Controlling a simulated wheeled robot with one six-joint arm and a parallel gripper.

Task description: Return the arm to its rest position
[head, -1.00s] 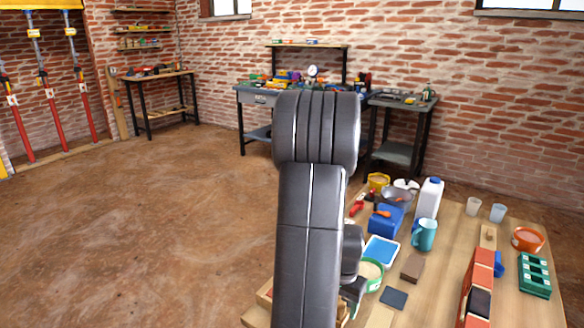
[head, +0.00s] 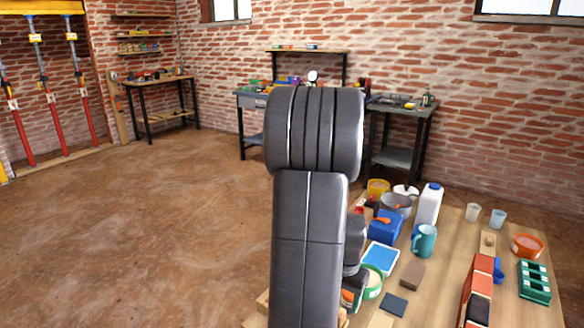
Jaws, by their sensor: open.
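My arm stands upright in the middle of the head view, its dark grey links covering part of the wooden table (head: 440,290) and the workbench behind. My gripper is not clearly visible; the arm's own links hide that region. On the table beside the arm are a blue tray (head: 381,257), a teal mug (head: 424,241), a green-rimmed tub (head: 372,281) and a blue box (head: 385,227). None of them is seen to be held.
Workbenches line the brick wall (head: 480,110). Red props (head: 50,120) stand at far left. The brown floor (head: 150,230) on the left is clear.

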